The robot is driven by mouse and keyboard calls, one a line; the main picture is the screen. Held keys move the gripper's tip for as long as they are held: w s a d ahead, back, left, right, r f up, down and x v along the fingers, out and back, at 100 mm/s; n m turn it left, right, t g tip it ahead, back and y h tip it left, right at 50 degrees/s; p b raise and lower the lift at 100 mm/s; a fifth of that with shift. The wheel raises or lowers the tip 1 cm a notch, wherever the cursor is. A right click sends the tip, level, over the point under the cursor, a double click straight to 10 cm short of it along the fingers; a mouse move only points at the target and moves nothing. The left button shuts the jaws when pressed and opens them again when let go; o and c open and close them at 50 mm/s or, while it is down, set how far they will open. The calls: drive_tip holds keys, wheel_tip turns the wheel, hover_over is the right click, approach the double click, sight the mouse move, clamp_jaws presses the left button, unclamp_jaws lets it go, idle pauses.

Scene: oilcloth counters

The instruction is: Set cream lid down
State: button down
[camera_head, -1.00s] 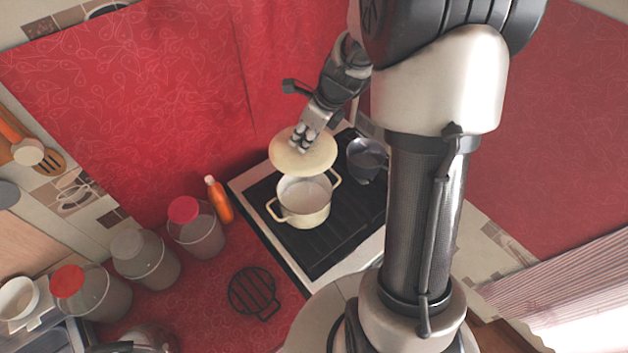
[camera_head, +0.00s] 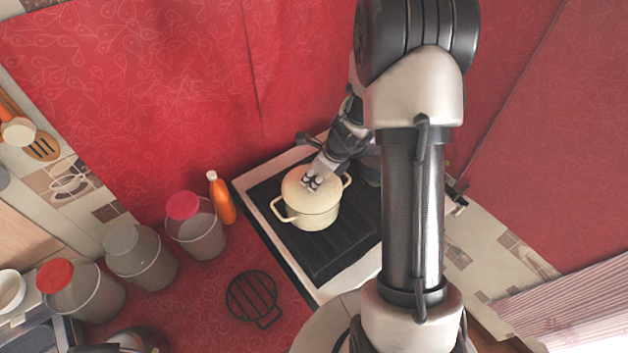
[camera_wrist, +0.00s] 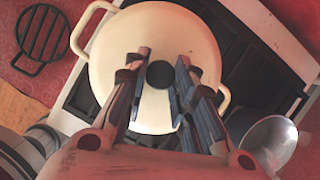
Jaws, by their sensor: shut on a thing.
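The cream lid (camera_head: 297,187) covers the top of the cream pot (camera_head: 312,215), which stands on the black stove top. My gripper (camera_head: 312,183) is at the middle of the lid, over its knob. In the wrist view the lid (camera_wrist: 118,75) fills the top middle, with the pot's two handles (camera_wrist: 84,28) showing at its sides. The dark round knob (camera_wrist: 160,74) sits between the two fingers of my gripper (camera_wrist: 161,85). The fingers hide part of the lid. Whether the lid is fully seated on the rim is hard to tell.
An orange bottle (camera_head: 221,198) and several lidded canisters (camera_head: 195,228) stand to the left. A shiny metal vessel (camera_wrist: 268,143) is at the lower right of the wrist view.

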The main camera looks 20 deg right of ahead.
drive_tip(key=shift+f, duration=0.1)
drive_tip(key=c, duration=1.8)
unclamp_jaws()
drive_tip(key=shift+f, duration=0.1)
drive_tip(key=o, duration=0.5)
drive_tip(key=shift+c, duration=0.2)
